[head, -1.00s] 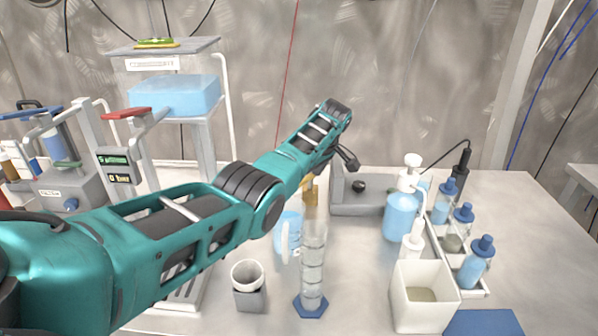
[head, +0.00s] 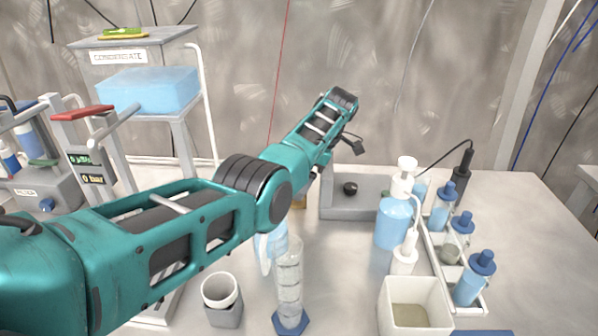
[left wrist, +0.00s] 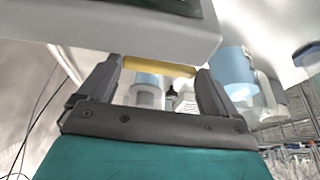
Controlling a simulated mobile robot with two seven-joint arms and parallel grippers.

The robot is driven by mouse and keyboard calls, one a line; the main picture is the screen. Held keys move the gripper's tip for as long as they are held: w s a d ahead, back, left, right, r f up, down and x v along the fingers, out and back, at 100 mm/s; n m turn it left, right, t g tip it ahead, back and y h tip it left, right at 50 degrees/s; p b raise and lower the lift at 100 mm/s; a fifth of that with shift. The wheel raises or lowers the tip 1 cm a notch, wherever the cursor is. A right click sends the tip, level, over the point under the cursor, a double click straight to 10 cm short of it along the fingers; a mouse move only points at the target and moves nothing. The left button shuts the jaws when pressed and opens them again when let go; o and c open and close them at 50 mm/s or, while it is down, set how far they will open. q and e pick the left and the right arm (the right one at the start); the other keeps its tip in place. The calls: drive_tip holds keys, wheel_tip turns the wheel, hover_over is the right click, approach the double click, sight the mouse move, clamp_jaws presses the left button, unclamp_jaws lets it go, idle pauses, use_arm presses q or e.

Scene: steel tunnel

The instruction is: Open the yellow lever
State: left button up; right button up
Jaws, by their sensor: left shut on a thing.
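The yellow lever (left wrist: 158,66) lies crosswise between the two fingertips of my left gripper (left wrist: 158,82) in the left wrist view. The gripper is shut on it, with a fingertip at each end of the yellow bar. In the head view my left arm reaches over the bench toward the grey box at the back. My right gripper is in neither view.
A measuring cylinder (head: 289,290) and a grey-white cup (head: 221,295) stand below my arm. A pump bottle (head: 394,221), a rack of blue-capped bottles (head: 480,278) and an open white container (head: 414,306) stand to the right. A stand with a blue tank (head: 148,90) is left.

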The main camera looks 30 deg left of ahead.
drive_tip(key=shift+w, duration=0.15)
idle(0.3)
use_arm(q)
drive_tip(key=o, duration=1.2)
drive_tip(key=shift+c, duration=0.2)
drive_tip(key=shift+r, duration=0.1)
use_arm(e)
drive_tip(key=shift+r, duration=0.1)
